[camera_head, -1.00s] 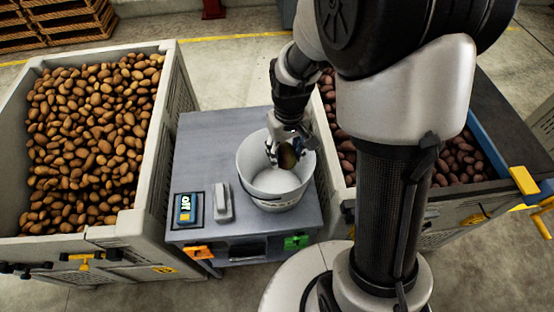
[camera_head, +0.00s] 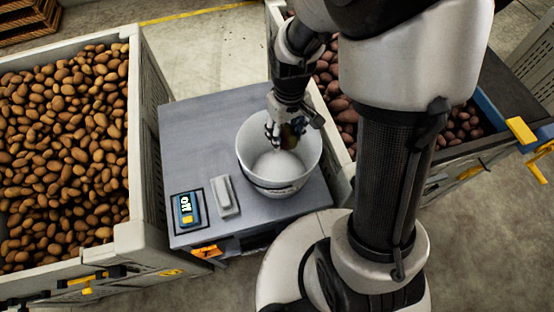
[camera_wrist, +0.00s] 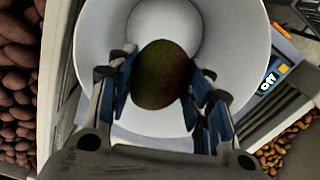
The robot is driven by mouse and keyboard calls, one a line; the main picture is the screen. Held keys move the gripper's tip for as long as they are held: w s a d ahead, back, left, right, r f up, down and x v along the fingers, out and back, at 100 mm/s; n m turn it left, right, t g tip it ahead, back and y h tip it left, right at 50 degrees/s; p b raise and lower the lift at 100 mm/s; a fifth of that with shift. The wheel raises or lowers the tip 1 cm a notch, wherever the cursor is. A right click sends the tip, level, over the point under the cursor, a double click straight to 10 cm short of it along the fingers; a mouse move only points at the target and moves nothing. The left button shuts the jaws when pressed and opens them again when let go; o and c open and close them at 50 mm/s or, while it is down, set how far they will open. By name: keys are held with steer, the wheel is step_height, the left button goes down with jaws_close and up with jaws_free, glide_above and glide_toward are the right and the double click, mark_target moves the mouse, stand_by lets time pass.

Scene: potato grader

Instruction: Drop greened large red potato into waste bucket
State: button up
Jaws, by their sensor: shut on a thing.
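The greened red potato (camera_wrist: 160,76) is dark green and reddish. It sits between the blue-padded fingers of my gripper (camera_wrist: 160,84), which is shut on it, in the wrist view. The white waste bucket (camera_wrist: 228,60) is behind and below the potato there, its opening facing the camera. In the head view the bucket (camera_head: 258,168) stands on a grey table. My gripper (camera_head: 285,136) is over the bucket's opening, fingers down, with the potato (camera_head: 291,137) partly hidden by the fingers. The inside of the bucket that shows looks empty.
A large crate (camera_head: 136,150) of brown potatoes stands left of the grey table (camera_head: 200,120). A crate of red potatoes (camera_head: 340,105) is to the right, partly hidden by my arm. A device reading "off" (camera_head: 187,210) and a grey block (camera_head: 225,195) lie left of the bucket.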

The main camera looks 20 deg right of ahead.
steer(key=shift+f, duration=0.1)
steer(key=o, duration=1.2)
step_height(320, 180, up, 12)
steer(key=shift+d, duration=0.15)
